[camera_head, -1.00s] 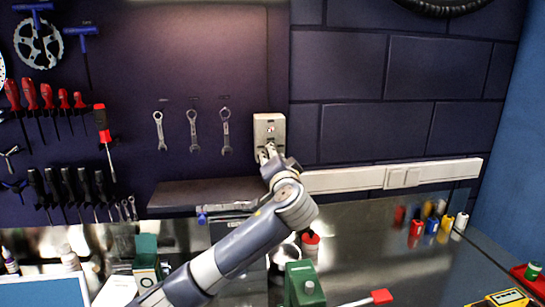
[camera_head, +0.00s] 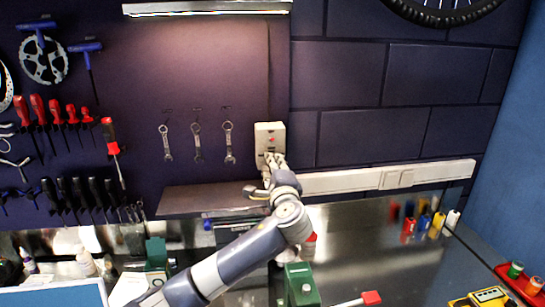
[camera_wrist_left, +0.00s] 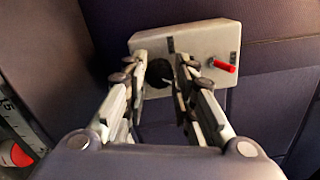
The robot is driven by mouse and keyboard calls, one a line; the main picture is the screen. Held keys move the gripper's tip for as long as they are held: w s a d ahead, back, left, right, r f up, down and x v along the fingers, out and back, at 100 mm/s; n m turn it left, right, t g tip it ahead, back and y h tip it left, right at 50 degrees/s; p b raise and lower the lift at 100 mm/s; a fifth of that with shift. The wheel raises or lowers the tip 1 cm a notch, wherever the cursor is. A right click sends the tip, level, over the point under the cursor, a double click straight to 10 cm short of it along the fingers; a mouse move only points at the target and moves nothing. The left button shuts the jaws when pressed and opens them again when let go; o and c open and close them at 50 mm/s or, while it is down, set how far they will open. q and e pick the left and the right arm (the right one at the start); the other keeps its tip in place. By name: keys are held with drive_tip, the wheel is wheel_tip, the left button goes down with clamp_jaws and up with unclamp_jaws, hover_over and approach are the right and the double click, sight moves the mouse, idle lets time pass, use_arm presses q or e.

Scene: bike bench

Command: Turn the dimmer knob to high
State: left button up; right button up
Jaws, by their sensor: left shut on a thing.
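The dimmer box (camera_head: 269,133) is a pale box on the dark wall, right of the hanging wrenches. In the left wrist view the box (camera_wrist_left: 202,42) appears tilted, with a red lever (camera_wrist_left: 222,66) at its right. The round dark dimmer knob (camera_wrist_left: 159,73) sits low on its face, between my left fingertips. My left gripper (camera_wrist_left: 161,62) is shut on the knob, one finger on each side. In the head view my left gripper (camera_head: 271,160) reaches up to the lower part of the box and hides the knob. My right gripper is not in view.
A lit lamp bar (camera_head: 207,8) hangs above. A shelf (camera_head: 205,197) lies left of my gripper, and a white cable duct (camera_head: 345,181) runs right.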

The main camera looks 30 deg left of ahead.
use_arm(q)
drive_tip(key=m+p, duration=0.3)
drive_tip(key=shift+d+r, duration=0.1)
drive_tip(key=shift+f+m+p, duration=0.2)
drive_tip(key=shift+m+p, duration=0.5)
drive_tip(key=shift+m, duration=0.2)
drive_tip(key=shift+f, duration=0.1)
drive_tip(key=o, duration=1.1)
drive_tip(key=shift+c, duration=0.2)
drive_tip(key=v, duration=1.2)
